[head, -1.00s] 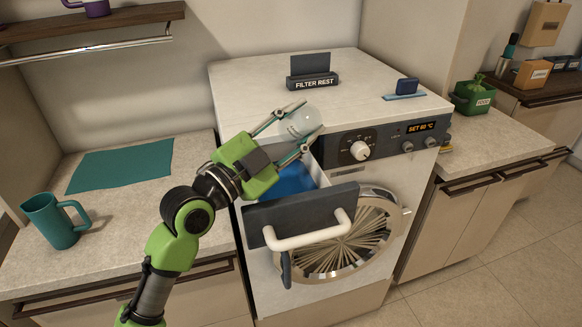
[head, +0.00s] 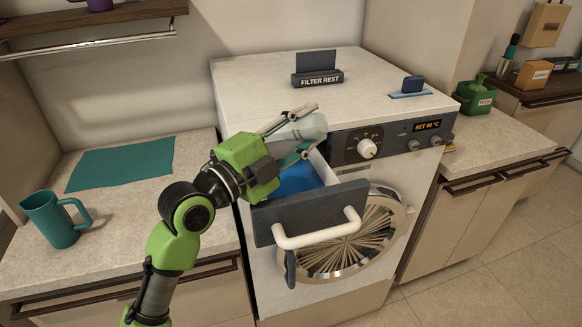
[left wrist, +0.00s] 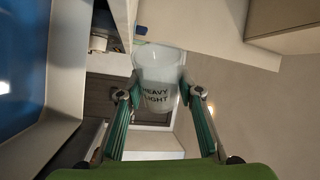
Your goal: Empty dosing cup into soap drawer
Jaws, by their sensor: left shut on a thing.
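The clear dosing cup (head: 305,129), lettered HEAVY and LIGHT in the left wrist view (left wrist: 158,72), is held by my left gripper (head: 309,128). The gripper's fingers are shut on the cup's sides. In the head view the cup lies tipped over, its wide end to the right, above the back of the open soap drawer. The soap drawer (head: 313,211) is pulled out of the washing machine, with a dark front and a white handle. Its blue inside (head: 300,180) shows partly behind my gripper. I cannot tell how much is in the cup. My right gripper is not in view.
The washing machine (head: 400,208) has a white dial (head: 367,148) close to the cup's right. A teal mug (head: 52,220) and teal mat (head: 122,163) lie on the left counter.

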